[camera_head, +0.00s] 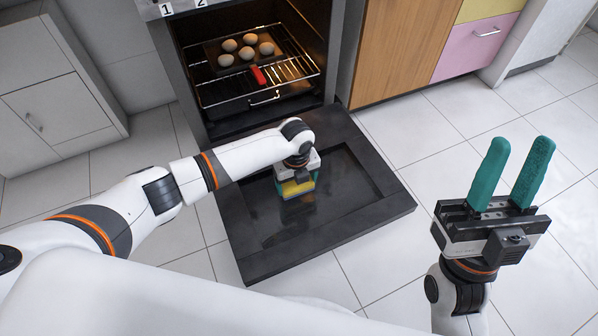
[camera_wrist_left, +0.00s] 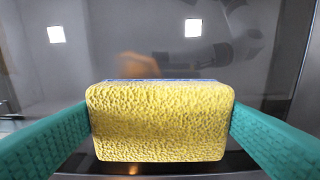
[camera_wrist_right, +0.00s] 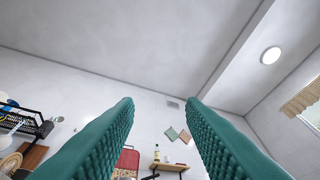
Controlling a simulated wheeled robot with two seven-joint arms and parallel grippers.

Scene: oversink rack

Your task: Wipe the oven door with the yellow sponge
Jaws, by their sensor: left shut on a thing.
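The oven door (camera_head: 345,220) is folded down flat in front of the open oven, a dark panel with a glassy recessed middle. My left gripper (camera_head: 298,180) points down over the middle of the door. It is shut on the yellow sponge (camera_wrist_left: 160,122), whose sides sit between the teal fingers in the left wrist view. The sponge (camera_head: 297,189) is at the door's surface; I cannot tell whether it touches. A thin blue layer shows along its far edge. My right gripper (camera_head: 513,180) is open and empty, pointing up, to the right of the door.
Inside the oven, a rack (camera_head: 255,92) bears a tray with several round buns (camera_head: 247,53) and a red item (camera_head: 258,76). A grey cabinet (camera_head: 55,105) stands left, a wooden cabinet (camera_head: 400,45) and pink drawer (camera_head: 475,47) right. Tiled floor around the door is clear.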

